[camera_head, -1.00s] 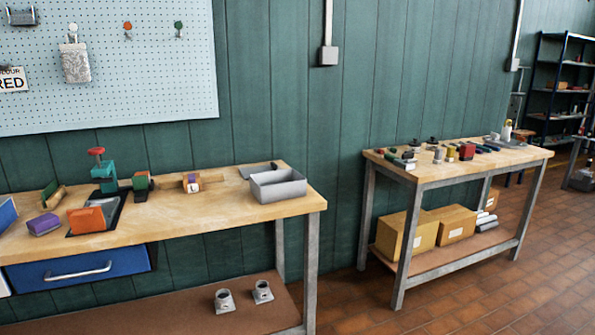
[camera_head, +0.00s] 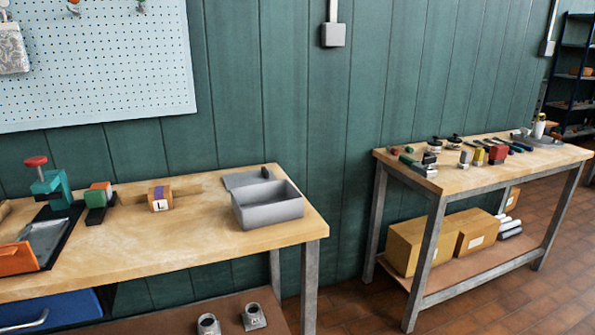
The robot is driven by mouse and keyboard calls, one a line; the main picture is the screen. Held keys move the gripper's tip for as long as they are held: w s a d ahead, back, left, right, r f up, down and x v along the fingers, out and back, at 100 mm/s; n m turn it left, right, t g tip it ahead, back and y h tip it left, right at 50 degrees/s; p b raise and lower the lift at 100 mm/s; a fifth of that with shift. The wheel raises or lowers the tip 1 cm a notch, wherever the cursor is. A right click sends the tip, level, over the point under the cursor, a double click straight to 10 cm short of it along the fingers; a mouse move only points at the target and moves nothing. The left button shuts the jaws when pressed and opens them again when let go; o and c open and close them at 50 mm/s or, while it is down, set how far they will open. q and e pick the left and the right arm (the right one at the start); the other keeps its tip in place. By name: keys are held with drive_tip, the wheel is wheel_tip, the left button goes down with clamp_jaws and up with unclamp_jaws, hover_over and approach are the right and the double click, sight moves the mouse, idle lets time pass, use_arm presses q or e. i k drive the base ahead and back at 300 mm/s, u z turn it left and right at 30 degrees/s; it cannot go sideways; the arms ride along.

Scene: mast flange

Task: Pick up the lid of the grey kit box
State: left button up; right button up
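The grey kit box (camera_head: 268,212) stands open at the right end of the near wooden workbench. Its inside shows empty as far as I can see. A flat grey lid (camera_head: 240,179) with a small dark raised piece (camera_head: 265,173) lies on the bench just behind the box, partly hidden by it. Neither of my grippers is in the head view.
The near workbench (camera_head: 200,235) also holds an orange-fronted tray, a teal and red tool (camera_head: 50,183), a green and orange block (camera_head: 99,198) and a wooden piece marked L (camera_head: 160,198). A second bench (camera_head: 455,178) with small parts stands right, across a floor gap.

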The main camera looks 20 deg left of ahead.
sight(236, 180)
drive_tip(key=u, duration=0.3)
drive_tip(key=i, duration=1)
drive_tip(key=u, duration=0.7)
